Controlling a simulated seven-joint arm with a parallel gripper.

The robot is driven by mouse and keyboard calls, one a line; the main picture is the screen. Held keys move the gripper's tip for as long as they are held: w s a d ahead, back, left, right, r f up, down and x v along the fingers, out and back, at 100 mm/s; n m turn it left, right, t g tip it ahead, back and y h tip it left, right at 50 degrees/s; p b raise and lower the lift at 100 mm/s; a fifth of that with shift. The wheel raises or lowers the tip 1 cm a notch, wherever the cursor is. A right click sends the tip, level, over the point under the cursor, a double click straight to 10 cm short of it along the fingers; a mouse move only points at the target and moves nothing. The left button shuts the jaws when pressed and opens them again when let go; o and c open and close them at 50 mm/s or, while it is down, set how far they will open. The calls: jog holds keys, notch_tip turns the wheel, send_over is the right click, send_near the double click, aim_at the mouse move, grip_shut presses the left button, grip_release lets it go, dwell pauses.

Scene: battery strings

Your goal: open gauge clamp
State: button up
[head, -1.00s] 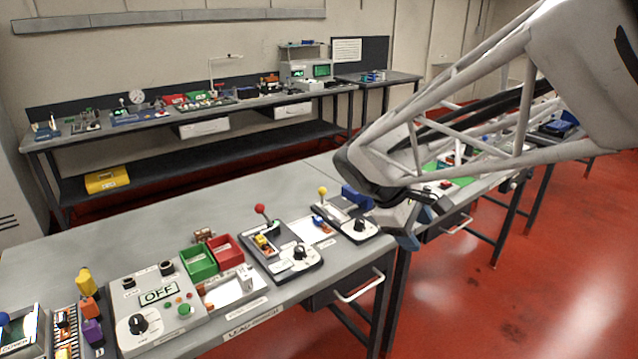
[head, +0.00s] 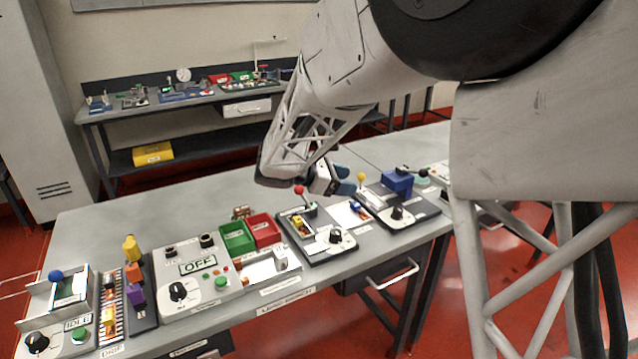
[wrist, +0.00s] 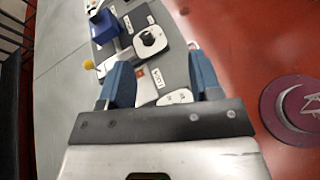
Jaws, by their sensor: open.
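No readable label marks the gauge clamp, so I cannot tell which fixture it is. Two fixtures on the near bench have ball-topped levers: a red-ball lever (head: 299,190) on a dark plate with a dial, and a yellow-ball lever (head: 361,177) beside a dial panel and a blue block (head: 397,182). My gripper (head: 338,184) is above the bench near these two levers, empty. In the wrist view my gripper (wrist: 162,85) has its two blue fingers apart, with the yellow ball (wrist: 88,64) just left of the left finger and a black dial (wrist: 150,40) beyond the gap.
Green (head: 237,237) and red bins (head: 264,229) stand left of the red-ball fixture. An OFF panel (head: 199,266) and a blue-ball fixture (head: 55,275) lie farther left. The bench's back area (head: 150,215) is clear. A drawer handle (head: 393,274) juts from the front.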

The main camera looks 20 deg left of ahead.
aim_at(295, 190)
jog(key=w+a+f+n+t, duration=0.1)
jog(key=a+f+n+t, duration=0.1)
jog(key=a, duration=0.4)
jog(key=w+a+f+n+t, duration=0.1)
jog(key=a+f+n+t, duration=0.1)
jog(key=a, duration=0.4)
jog(key=w+a+f+n+t, duration=0.1)
jog(key=a+f+n+t, duration=0.1)
jog(key=a+f+n, duration=0.2)
jog(key=shift+w+a+f+t, duration=0.15)
jog(key=shift+a+f, duration=0.4)
jog(key=shift+a, duration=0.15)
jog(key=shift+w+a+f+t, duration=0.15)
jog(key=shift+a+f, duration=0.35)
jog(key=shift+a, duration=0.2)
jog(key=shift+w+a+f+n, duration=0.1)
jog(key=shift+f+n, duration=0.2)
jog(key=shift+w, duration=0.1)
jog(key=shift+x, duration=3.85)
grip_shut()
